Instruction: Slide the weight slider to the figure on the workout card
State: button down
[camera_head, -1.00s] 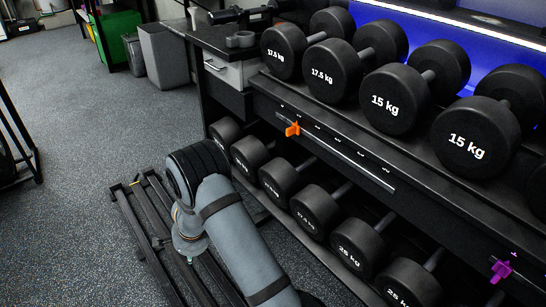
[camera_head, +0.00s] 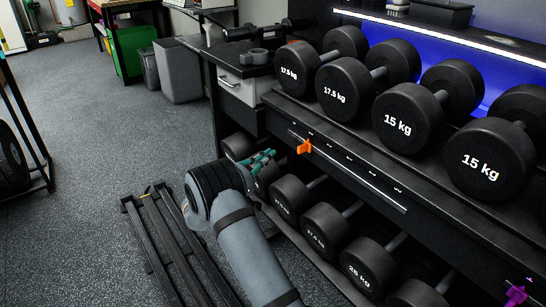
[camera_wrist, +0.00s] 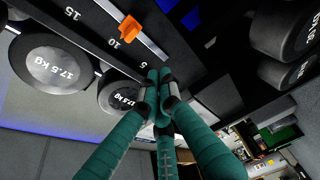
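The orange slider (camera_head: 304,146) sits near the left end of the slotted track (camera_head: 350,170) on the dumbbell rack's front edge. In the wrist view the slider (camera_wrist: 130,28) is beside the printed 10, with 15 and 5 also on the scale. My gripper (camera_head: 268,156) has green fingers and is just left of and below the slider in the head view. In the wrist view the fingertips of my gripper (camera_wrist: 158,80) are together, empty and apart from the slider. I cannot make out a workout card in either view.
Dumbbells fill the upper shelf (camera_head: 400,125) and lower shelf (camera_head: 320,230), close around the track. A purple knob (camera_head: 517,294) is at the lower right. A drawer unit (camera_head: 243,88) stands left of the rack. The floor (camera_head: 110,140) to the left is mostly clear.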

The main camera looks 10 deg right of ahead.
aim_at(303, 148)
jog(key=b+x, duration=0.2)
jog(key=x, duration=0.6)
jog(key=shift+s+d+b, duration=0.25)
jog(key=shift+s+d, duration=0.25)
jog(key=shift+s, duration=0.35)
jog(key=shift+s+d+b, duration=0.25)
jog(key=shift+s+d, duration=0.25)
jog(key=shift+s, duration=0.35)
